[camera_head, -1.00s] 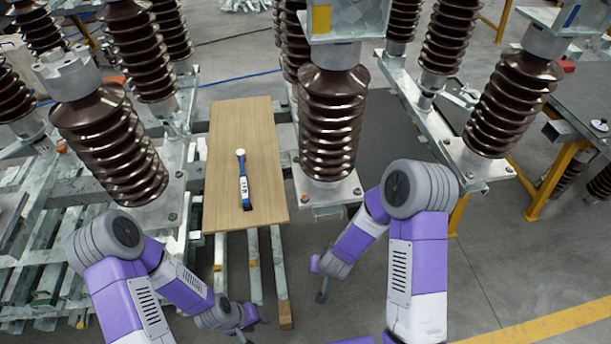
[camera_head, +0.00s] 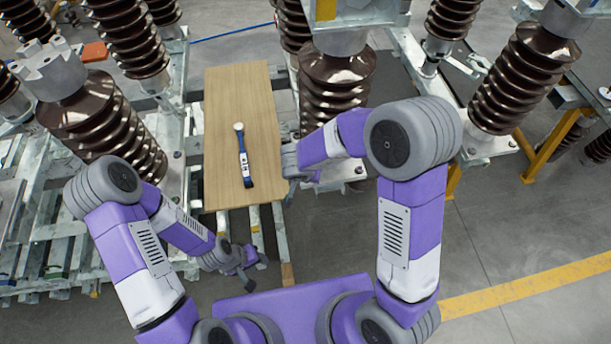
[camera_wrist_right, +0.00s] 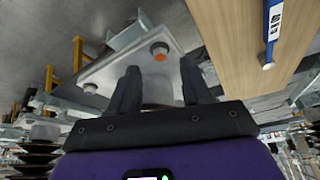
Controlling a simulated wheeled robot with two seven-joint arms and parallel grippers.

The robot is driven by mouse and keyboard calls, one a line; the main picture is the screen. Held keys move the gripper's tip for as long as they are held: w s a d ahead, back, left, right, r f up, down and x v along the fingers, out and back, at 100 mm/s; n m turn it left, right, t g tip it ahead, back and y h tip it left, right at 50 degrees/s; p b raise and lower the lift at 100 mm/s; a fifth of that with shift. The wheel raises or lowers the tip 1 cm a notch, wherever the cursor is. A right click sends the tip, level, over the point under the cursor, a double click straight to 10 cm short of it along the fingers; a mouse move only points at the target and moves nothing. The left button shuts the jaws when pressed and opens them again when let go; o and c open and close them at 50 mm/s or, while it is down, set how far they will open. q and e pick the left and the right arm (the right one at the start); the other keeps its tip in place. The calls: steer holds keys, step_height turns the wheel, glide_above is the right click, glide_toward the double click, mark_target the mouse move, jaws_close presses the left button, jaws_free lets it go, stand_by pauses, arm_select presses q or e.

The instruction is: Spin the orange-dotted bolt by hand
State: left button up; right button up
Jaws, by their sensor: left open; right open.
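The orange-dotted bolt (camera_wrist_right: 160,52) shows in the right wrist view near one corner of a pale metal base plate (camera_wrist_right: 118,68). My right gripper (camera_wrist_right: 160,82) is open, with its two dark fingers pointing toward that plate. The bolt lies beyond the fingertips, roughly between their lines, and nothing is held. In the head view my right gripper (camera_head: 289,160) is beside the board's right edge, and I cannot make out the orange dot there. My left gripper (camera_head: 246,264) is open and empty, low in front of the board.
A wooden board (camera_head: 222,115) carries a blue-and-white tool (camera_head: 243,158), also in the wrist view (camera_wrist_right: 273,28). A brown ribbed insulator (camera_head: 335,82) stands right of the board. Another insulator (camera_head: 105,130) stands at left. A second bolt (camera_wrist_right: 90,88) is on the plate.

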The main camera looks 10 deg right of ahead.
steer(key=shift+b+x, duration=0.65)
steer(key=shift+x, duration=1.2)
jaws_close()
